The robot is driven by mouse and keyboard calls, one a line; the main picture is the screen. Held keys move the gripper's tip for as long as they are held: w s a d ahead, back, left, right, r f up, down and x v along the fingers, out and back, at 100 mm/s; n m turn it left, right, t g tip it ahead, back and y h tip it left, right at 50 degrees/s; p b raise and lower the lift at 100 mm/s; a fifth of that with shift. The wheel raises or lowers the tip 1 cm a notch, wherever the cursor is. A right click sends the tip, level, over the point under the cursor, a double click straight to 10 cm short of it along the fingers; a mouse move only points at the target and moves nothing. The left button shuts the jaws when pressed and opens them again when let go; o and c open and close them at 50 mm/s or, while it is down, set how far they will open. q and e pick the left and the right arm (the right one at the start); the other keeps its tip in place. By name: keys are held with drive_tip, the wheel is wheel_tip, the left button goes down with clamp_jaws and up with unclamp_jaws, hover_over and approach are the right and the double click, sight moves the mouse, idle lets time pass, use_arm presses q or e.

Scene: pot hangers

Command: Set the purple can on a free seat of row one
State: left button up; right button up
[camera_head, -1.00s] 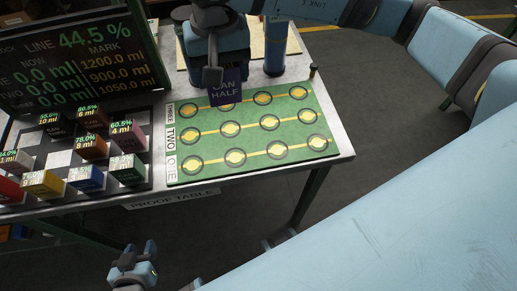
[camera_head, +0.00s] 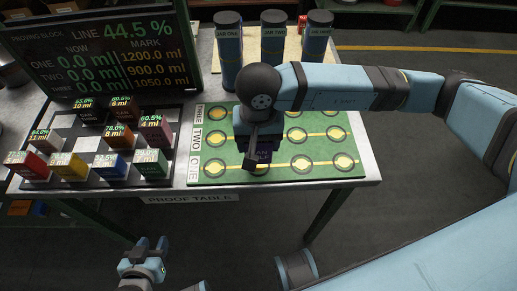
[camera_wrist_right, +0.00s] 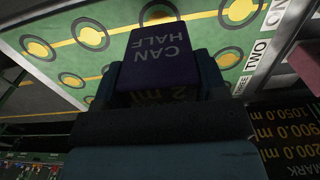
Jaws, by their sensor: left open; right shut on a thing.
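The purple can (camera_head: 266,154), marked CAN HALF, is in my right gripper (camera_head: 262,143) above the green board (camera_head: 358,173). The gripper covers much of it in the head view. In the right wrist view the purple can (camera_wrist_right: 158,50) sits between the fingers of the right gripper (camera_wrist_right: 160,85). The board has rows ONE, TWO and THREE of ringed yellow seats, row one nearest the front. Row one's left seat (camera_head: 214,168) and its right seats (camera_head: 301,163) show empty. The can hangs near row one's second seat; I cannot tell its height. My left gripper (camera_head: 142,262) is open and empty, in front of the table.
Several coloured cans stand on a checkered block (camera_head: 92,178) left of the board. A dark readout screen (camera_head: 100,50) stands behind them. Blue jars (camera_head: 228,50) stand behind the board. The table's front edge (camera_head: 190,198) runs close to row one.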

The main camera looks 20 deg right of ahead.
sight(258, 150)
drive_tip(key=shift+f, duration=1.95)
drive_tip(key=shift+f+b, duration=0.3)
drive_tip(key=shift+b, duration=0.2)
drive_tip(key=o, duration=1.1)
drive_tip(key=shift+r, duration=0.15)
drive_tip(key=shift+r+p, duration=0.1)
drive_tip(key=shift+p, duration=0.2)
drive_tip(key=shift+r+p, duration=0.25)
drive_tip(key=shift+p, duration=0.05)
wheel_tip(258, 150, up, 12)
drive_tip(key=shift+f, duration=0.15)
